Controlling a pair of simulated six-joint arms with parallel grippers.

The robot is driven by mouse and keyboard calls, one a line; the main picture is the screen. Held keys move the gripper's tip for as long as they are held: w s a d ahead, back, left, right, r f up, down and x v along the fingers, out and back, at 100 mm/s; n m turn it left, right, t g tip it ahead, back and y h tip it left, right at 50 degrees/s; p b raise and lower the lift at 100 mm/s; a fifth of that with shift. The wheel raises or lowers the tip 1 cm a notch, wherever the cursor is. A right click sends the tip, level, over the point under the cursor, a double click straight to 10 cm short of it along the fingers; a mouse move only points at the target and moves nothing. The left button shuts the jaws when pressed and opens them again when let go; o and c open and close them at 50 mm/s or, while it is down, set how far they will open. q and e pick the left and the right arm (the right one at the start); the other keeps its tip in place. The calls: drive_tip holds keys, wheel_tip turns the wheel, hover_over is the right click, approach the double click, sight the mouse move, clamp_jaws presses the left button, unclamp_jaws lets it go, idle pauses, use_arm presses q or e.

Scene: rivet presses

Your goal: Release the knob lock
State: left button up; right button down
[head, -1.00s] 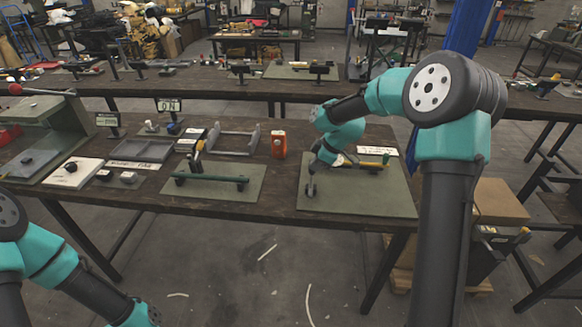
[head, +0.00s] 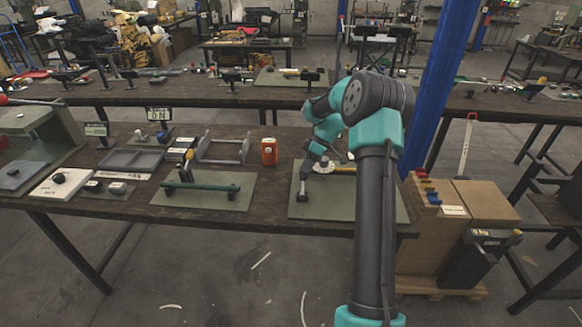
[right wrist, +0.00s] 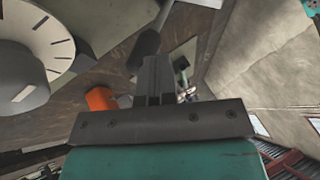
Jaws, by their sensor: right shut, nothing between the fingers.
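My right gripper (head: 304,180) reaches down over the green-grey mat (head: 345,208) at the right end of the workbench. In the right wrist view its dark fingers (right wrist: 155,80) are together and empty. A dark rounded knob-like part (right wrist: 145,47) on a rod shows just beyond the fingertips; I cannot tell whether they touch. A pale dial (head: 325,167) with dark tick marks lies beside the gripper and fills the upper left of the right wrist view (right wrist: 38,45). A yellow bar (head: 346,170) lies partly hidden behind my arm. My left gripper is out of view.
An orange box (head: 269,151) stands left of the mat. Another mat (head: 205,201) with a green bar (head: 202,186) lies farther left, near a grey frame (head: 222,150). Cardboard boxes (head: 480,203) stand at the right.

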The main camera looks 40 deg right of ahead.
drive_tip(key=shift+w+d+f, duration=0.35)
drive_tip(key=shift+d+f, duration=0.15)
drive_tip(key=shift+f, duration=0.1)
idle(0.3)
drive_tip(key=v, duration=1.2)
drive_tip(key=shift+a+r, duration=0.25)
drive_tip(key=shift+r, duration=0.1)
